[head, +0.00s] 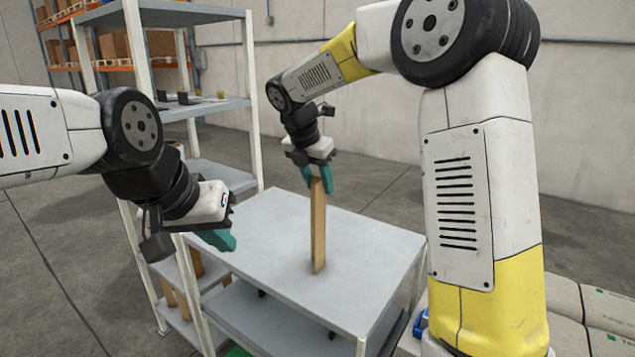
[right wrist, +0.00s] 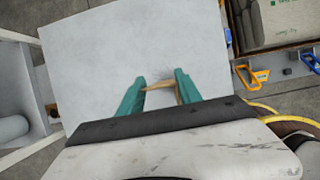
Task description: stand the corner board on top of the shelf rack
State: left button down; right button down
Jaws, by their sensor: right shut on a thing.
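The corner board (head: 318,230) is a long brown strip standing upright on the grey top of the shelf rack (head: 260,232). Its lower end appears to meet the top, right of the middle. My right gripper (head: 322,182) is shut on the board's upper end. The right wrist view looks down on the board's end (right wrist: 160,87) between the teal fingers (right wrist: 160,92), with the grey rack top (right wrist: 100,60) beyond. My left gripper (head: 222,240) hangs over the rack's left edge, away from the board. Its teal fingers overlap in the head view, so its opening is unclear.
A taller white-framed shelf (head: 205,107) with small items stands behind at the left. Brown boards (head: 192,262) stand low at the left of the rack. Wrapped bags (head: 610,310) lie at the lower right. The rest of the rack top is clear.

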jog(key=shift+f, duration=0.2)
jog(key=c, duration=0.8)
grip_release()
